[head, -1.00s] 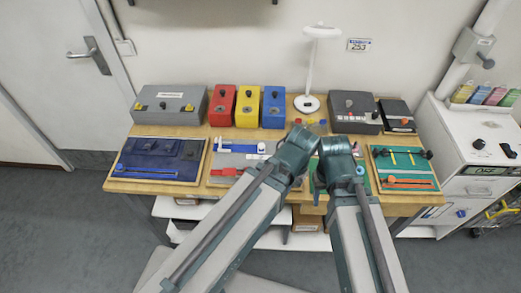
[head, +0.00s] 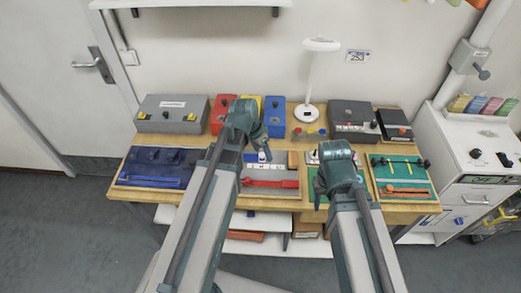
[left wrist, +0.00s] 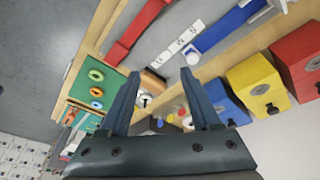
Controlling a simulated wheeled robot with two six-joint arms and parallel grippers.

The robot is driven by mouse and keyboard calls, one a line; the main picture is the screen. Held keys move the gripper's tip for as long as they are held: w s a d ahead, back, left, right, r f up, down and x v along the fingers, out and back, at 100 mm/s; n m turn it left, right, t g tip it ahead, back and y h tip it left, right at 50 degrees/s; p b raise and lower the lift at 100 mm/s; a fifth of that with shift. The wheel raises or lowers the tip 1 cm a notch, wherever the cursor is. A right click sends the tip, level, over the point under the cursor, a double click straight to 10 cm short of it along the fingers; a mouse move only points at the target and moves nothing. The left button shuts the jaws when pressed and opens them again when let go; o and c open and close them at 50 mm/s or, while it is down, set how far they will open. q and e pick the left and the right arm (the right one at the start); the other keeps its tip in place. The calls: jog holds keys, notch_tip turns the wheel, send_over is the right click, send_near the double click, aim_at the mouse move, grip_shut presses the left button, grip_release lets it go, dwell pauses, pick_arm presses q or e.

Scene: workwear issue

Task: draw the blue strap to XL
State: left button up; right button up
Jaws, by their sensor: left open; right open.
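The blue strap (left wrist: 222,28) lies on a grey board (left wrist: 172,70) in the left wrist view, with a white piece at each end. A white strip of size letters (left wrist: 178,45) runs between it and a red strap (left wrist: 135,30). In the head view my left arm partly hides the blue strap (head: 250,158); the red strap (head: 270,183) lies nearer me. My left gripper (head: 262,148) is over the board, open and empty; its two fingers (left wrist: 163,92) are apart and not touching the strap. My right gripper (head: 325,184) is open over the green board to the right, its fingertips mostly hidden.
Red, yellow and blue (head: 274,118) boxes stand behind the board, with a grey box (head: 172,114) to their left. A navy board (head: 155,168) lies left and a teal board (head: 402,178) right. A white lamp (head: 306,112) stands at the back.

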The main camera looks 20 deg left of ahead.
pick_arm(q)
jog(key=t, duration=0.2)
send_near(262, 155)
jog(key=shift+m, duration=0.3)
jog(key=b+x, duration=0.8)
jog(key=b, duration=0.4)
jog(key=shift+w+a, duration=0.1)
jog(key=shift+w, duration=0.1)
jog(key=shift+c, duration=0.3)
grip_shut()
jog(key=shift+s+g, duration=0.1)
jog(key=shift+g, duration=0.2)
dwell(0.4)
